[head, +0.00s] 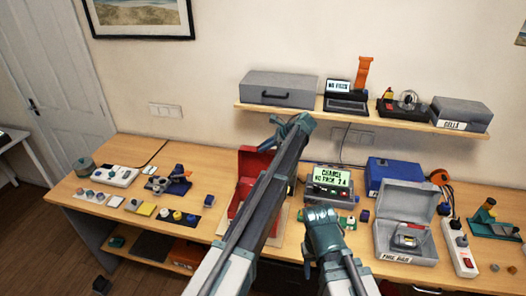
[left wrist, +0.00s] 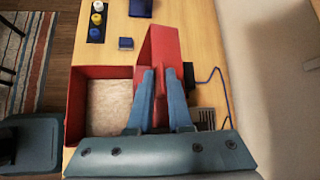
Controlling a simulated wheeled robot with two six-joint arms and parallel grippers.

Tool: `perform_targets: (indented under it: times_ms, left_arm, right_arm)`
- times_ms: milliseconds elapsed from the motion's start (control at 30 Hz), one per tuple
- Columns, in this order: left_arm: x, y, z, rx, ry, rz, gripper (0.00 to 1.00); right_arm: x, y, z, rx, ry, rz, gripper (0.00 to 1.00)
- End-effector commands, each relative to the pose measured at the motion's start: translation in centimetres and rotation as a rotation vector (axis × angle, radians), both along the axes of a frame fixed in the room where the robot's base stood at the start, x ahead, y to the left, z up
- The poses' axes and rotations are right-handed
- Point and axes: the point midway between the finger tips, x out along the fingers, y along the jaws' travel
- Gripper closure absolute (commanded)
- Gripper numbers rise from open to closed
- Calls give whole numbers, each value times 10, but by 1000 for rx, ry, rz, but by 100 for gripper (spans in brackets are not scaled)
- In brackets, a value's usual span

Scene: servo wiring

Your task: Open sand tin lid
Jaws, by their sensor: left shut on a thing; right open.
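The sand tin (left wrist: 78,110) is a red box with a pale sandy inside, at the left of the left wrist view. Its red lid (left wrist: 163,48) stands upright at the tin's right side, so the tin is open. My left gripper (left wrist: 160,75) is shut on the lid, with a finger on each side of its edge.
A lit display unit (head: 330,180) stands right of the tin, and an open grey case (head: 406,215) lies further right. Knobs and switches (head: 180,216) lie to the left. A shelf (head: 360,118) with boxes hangs above the back of the table.

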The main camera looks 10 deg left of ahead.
Motion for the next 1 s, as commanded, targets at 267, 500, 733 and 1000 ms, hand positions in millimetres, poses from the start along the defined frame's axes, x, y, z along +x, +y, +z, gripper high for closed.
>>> perform_targets:
  times_ms: [267, 500, 733, 1000]
  left_arm:
    - [8, 1, -2, -3, -3, 4, 100]
    - [7, 1, -2, -3, -3, 4, 100]
    - [7, 1, -2, -3, -3, 4, 61]
    - [7, 0, 0, -1, -1, 2, 61]
  right_arm:
    - [0, 0, -1, 0, 0, 0, 50]
    - [0, 0, -1, 0, 0, 0, 50]
    - [0, 0, -1, 0, 0, 0, 50]
    - [0, 0, 0, 0, 0, 0, 50]
